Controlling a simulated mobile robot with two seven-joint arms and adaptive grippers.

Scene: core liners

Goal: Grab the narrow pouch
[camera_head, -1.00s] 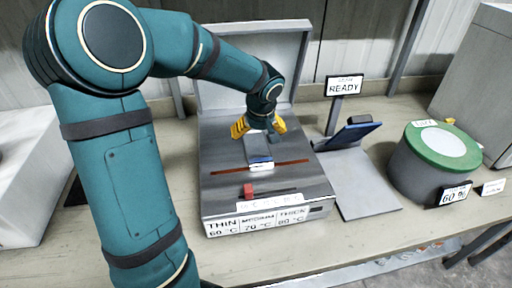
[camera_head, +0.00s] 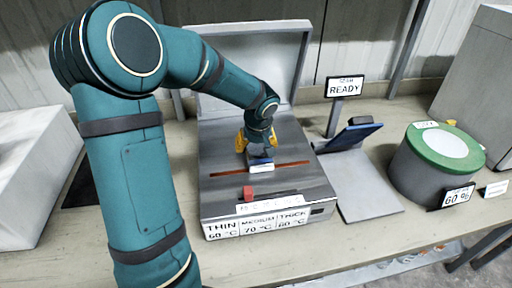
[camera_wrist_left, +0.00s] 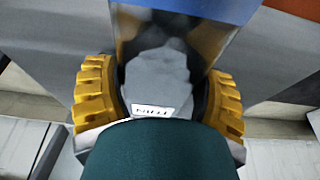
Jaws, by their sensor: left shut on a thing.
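The narrow pouch (camera_head: 261,165), grey with a blue and white end, lies on the metal top of the heat sealer (camera_head: 225,190), just behind its red-brown strip (camera_head: 285,168). My left gripper (camera_head: 256,145), with yellow ribbed fingers, reaches down from above and is shut on the pouch. In the left wrist view the yellow fingers (camera_wrist_left: 160,95) stand on either side of the grey pouch (camera_wrist_left: 158,72), which carries a small white label. My arm hides part of the pouch. My right gripper is not in view.
The sealer has an upright open lid (camera_head: 255,60), a red slider (camera_head: 248,192) and temperature labels in front. To the right stand a scanner stand (camera_head: 350,137) with a READY sign (camera_head: 345,87) and a green-lidded round container (camera_head: 420,175). A white box (camera_head: 35,165) is at left.

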